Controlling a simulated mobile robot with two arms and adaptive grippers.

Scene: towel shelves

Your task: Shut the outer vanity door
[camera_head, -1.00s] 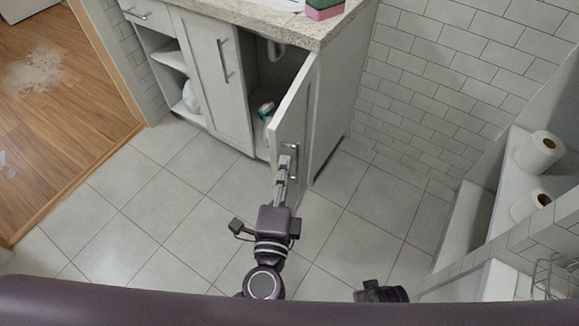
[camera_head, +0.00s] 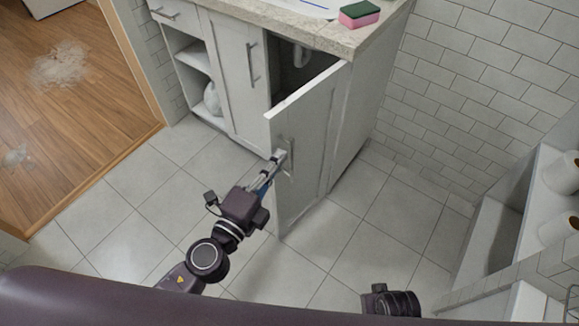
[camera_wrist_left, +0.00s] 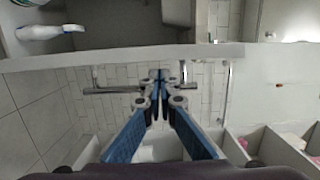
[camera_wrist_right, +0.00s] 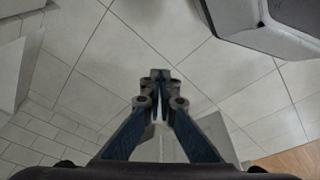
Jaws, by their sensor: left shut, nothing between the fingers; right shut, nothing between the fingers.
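The outer vanity door (camera_head: 305,147) is the right-hand grey door. It stands ajar, swung out from the cabinet, with a dark gap behind it. Its bar handle (camera_head: 289,156) is on the outer face near the free edge. My left gripper (camera_head: 279,157) is shut and empty, with its tips at the handle. The left wrist view shows its fingertips (camera_wrist_left: 160,78) overlapping the handle (camera_wrist_left: 100,90), just below the door's edge (camera_wrist_left: 120,60); I cannot tell whether they touch. My right gripper (camera_wrist_right: 160,76) is shut and empty above the floor tiles.
The inner vanity door (camera_head: 242,80) looks closed, beside open shelves (camera_head: 194,57). A sponge (camera_head: 359,13) lies on the countertop (camera_head: 290,28). A white bottle (camera_wrist_left: 50,32) shows inside the cabinet. Tiled floor (camera_head: 385,220) is clear right of the door; shelves with paper rolls (camera_head: 563,174) stand at right.

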